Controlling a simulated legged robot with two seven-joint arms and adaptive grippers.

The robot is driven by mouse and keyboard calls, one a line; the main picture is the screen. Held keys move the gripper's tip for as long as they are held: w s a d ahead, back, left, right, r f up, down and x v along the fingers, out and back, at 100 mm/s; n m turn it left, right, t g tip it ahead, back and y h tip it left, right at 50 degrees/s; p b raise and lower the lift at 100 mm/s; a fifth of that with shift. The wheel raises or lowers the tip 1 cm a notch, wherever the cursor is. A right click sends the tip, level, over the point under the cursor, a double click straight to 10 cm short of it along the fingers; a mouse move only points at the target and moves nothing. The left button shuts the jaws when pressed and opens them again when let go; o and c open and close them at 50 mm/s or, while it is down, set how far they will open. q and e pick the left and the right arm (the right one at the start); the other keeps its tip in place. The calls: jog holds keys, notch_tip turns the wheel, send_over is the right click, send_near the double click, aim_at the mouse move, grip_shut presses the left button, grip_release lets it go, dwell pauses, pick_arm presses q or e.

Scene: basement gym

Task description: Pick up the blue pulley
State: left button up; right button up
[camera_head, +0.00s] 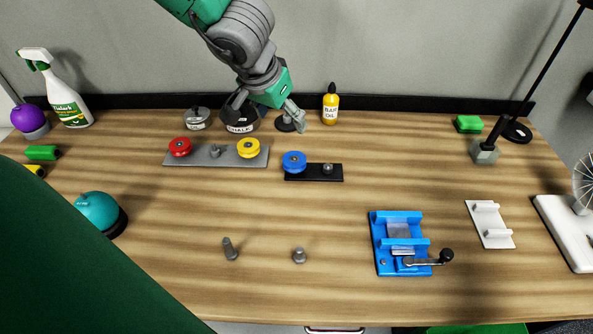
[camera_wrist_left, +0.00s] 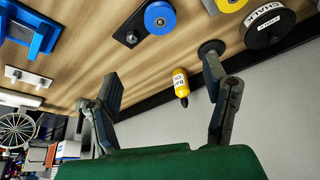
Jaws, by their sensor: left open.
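The blue pulley (camera_head: 294,161) sits on a small black plate (camera_head: 313,177) at the middle back of the wooden table, left of a grey peg on that plate. It also shows at the top of the left wrist view (camera_wrist_left: 160,17). My left gripper (camera_head: 266,111) hangs from above near the table's back edge, behind and a little left of the pulley. Its fingers (camera_wrist_left: 161,80) are spread, with nothing held between them, apart from the pulley. My right gripper is in neither view.
A grey plate (camera_head: 214,161) with red (camera_head: 180,147) and yellow (camera_head: 248,148) pulleys lies left of the pulley. A chalk container (camera_head: 240,127) and a yellow oil bottle (camera_head: 330,106) stand behind. A blue vise (camera_head: 388,265) is front right; the middle table is mostly clear.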

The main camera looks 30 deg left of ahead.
pick_arm(q)
notch_tip(320, 180, down, 4)
jog(key=a+b, duration=0.1)
jog(key=b, duration=0.5)
send_over(294, 159)
jog(key=s, duration=0.2)
jog(key=f, duration=0.7)
jog(key=shift+d, duration=0.25)
jog(key=shift+w+a+f, duration=0.1)
jog(key=shift+a+f, duration=0.1)
jog(key=shift+f, duration=0.2)
jog(key=b+x, duration=0.1)
jog(key=x, duration=0.1)
jog(key=b+x, duration=0.1)
jog(key=x, duration=0.1)
jog(key=shift+a+f, duration=0.2)
jog(key=shift+f, duration=0.2)
jog(key=shift+w+d+f, duration=0.1)
jog(key=shift+w, duration=0.05)
jog(key=shift+d, duration=0.15)
